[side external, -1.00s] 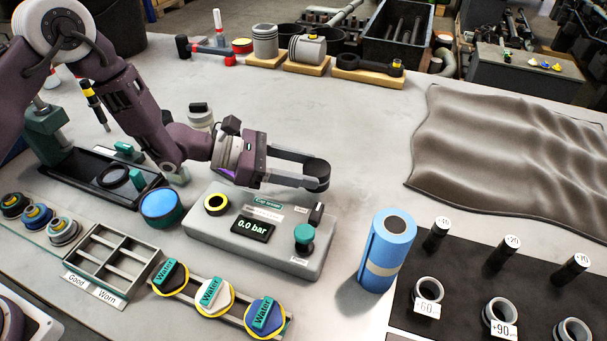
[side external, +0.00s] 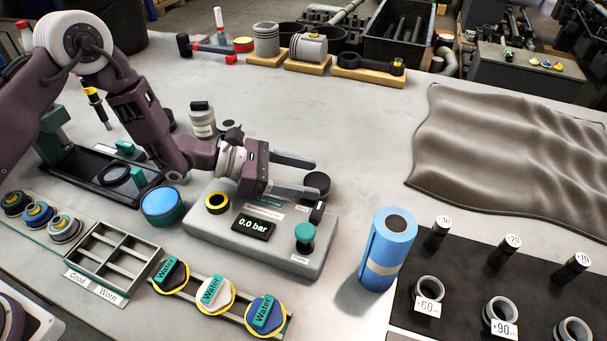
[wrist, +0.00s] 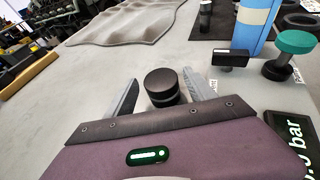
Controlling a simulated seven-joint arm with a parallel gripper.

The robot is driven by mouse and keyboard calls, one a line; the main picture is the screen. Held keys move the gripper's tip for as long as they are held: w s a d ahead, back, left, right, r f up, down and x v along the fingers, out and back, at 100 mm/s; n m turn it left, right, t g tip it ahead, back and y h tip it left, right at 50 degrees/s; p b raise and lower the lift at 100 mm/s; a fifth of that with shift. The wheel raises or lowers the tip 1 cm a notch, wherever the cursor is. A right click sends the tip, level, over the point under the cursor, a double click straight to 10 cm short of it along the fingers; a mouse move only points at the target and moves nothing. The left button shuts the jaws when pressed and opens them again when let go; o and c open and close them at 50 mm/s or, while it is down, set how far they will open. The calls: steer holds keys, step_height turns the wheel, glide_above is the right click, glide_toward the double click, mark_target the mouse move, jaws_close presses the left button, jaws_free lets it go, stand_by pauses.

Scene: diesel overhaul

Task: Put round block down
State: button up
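The round block (side external: 316,184) is a short black cylinder. It stands upright on the grey bench just behind the test box (side external: 262,236) with the "0.0 bar" display. My gripper (side external: 312,178) is open, with its two grey fingers spread on either side of the block. In the wrist view the block (wrist: 162,84) sits between the fingers, with a visible gap on both sides. The block's lower side is partly hidden by the near finger in the side view.
The test box's black knob (side external: 316,212) and green knob (side external: 304,234) stand close to the near finger. A blue roll (side external: 388,252) stands to the right. A brown cloth (side external: 510,150) lies at the back right. The bench behind the block is clear.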

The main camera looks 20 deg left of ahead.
steer(key=shift+o, duration=0.2)
steer(key=shift+r, duration=0.1)
steer(key=shift+r, duration=0.5)
steer(key=v, duration=1.2)
steer(key=s+d+r+m+g+y, duration=0.3)
steer(key=s+r+m+g, duration=0.3)
steer(key=s+r+m, duration=1)
steer(key=s+a+m+t+y, duration=0.6)
steer(key=s+a+y, duration=0.3)
steer(key=a, duration=0.7)
steer(key=s, duration=0.3)
steer(key=shift+s+r+m+y, duration=0.4)
